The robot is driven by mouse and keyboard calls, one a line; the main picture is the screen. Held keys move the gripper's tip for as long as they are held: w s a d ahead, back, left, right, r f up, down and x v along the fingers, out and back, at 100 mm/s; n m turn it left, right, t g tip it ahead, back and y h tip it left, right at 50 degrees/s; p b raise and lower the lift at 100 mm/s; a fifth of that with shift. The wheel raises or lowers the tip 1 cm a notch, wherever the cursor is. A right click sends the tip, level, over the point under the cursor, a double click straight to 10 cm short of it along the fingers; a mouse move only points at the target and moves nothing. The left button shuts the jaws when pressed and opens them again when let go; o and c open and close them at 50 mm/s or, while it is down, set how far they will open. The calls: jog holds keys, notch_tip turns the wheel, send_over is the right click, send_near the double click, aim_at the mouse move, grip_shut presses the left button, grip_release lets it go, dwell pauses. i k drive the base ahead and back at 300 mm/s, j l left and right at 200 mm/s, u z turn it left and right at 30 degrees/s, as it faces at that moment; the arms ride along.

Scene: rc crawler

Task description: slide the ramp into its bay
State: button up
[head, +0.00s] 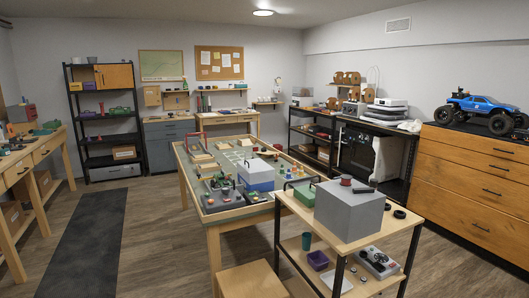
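I cannot make out the ramp or its bay for certain at this size. A central wooden table (213,222) has a green-grey top. On it, a red arch-like frame (197,143) stands at the far left. A blue and white box (256,176) and several small coloured parts also stand on it. A large grey block (349,207) on the nearer cart hides part of the table's right side. My gripper is not in view.
The wooden cart (332,235) stands close in front, with a low stool (252,281) beside it. A blue toy truck (480,107) sits on the wooden drawers (470,180) at right. A dark floor mat (92,245) lies in the clear left aisle.

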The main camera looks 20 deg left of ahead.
aim_at(244, 142)
jog(key=i+j, duration=0.2)
jog(key=j, duration=0.15)
jog(key=i+j, duration=0.25)
jog(key=j, duration=0.15)
jog(key=i+j+z, duration=0.1)
jog(key=j, duration=0.25)
jog(key=i+j, duration=0.5)
jog(key=j, duration=0.3)
